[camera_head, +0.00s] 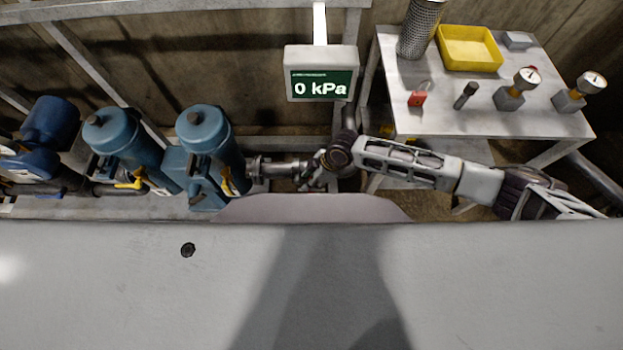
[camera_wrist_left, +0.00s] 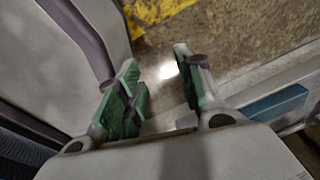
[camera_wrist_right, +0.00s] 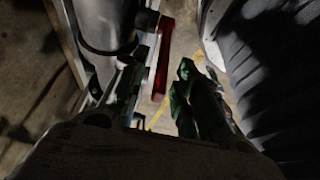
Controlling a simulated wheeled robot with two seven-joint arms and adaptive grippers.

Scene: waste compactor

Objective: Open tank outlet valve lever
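In the right wrist view a red bar like a valve lever (camera_wrist_right: 163,62) lies between the fingers of my right gripper (camera_wrist_right: 160,95). The bar is close to the left finger, with a gap to the right finger, so the gripper is open around it. I cannot tell whether the left finger touches it. In the head view this gripper (camera_head: 314,168) is at the pipe end right of the blue tanks, where the red bar is hidden. My left gripper (camera_wrist_left: 158,88) is open and empty above the floor, and is not in the head view.
Blue tanks (camera_head: 205,135) with yellow levers (camera_head: 228,181) stand at the left. A display (camera_head: 320,82) reads 0 kPa. A side table (camera_head: 460,118) at the right holds a yellow tray (camera_head: 469,48), a red padlock (camera_head: 418,97) and gauges. A large grey surface fills the foreground.

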